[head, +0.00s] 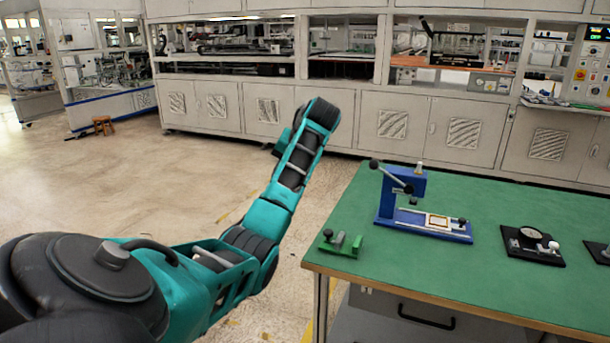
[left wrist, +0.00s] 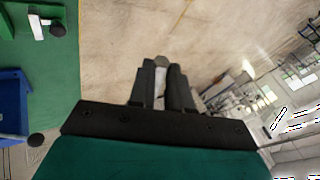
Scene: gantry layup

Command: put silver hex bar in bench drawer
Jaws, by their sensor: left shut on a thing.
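My left gripper (left wrist: 162,82) is in the left wrist view, shut on the silver hex bar (left wrist: 161,61). A small grey end of the bar shows between and just beyond the dark fingers; the rest is hidden. Bare floor lies behind it in that view. In the head view my left arm reaches up and forward, left of the green bench (head: 350,215), and the gripper and bar are hidden behind the arm. The bench drawer (head: 385,301) is under the bench top, with a black handle (head: 427,316); it looks closed. My right gripper is not in view.
On the bench stand a green clamp (head: 342,244), a blue press fixture (head: 388,200) and a black-based gauge (head: 533,244). Another dark item (head: 598,252) is at the right edge. The front middle of the bench top is clear, as is the floor to its left.

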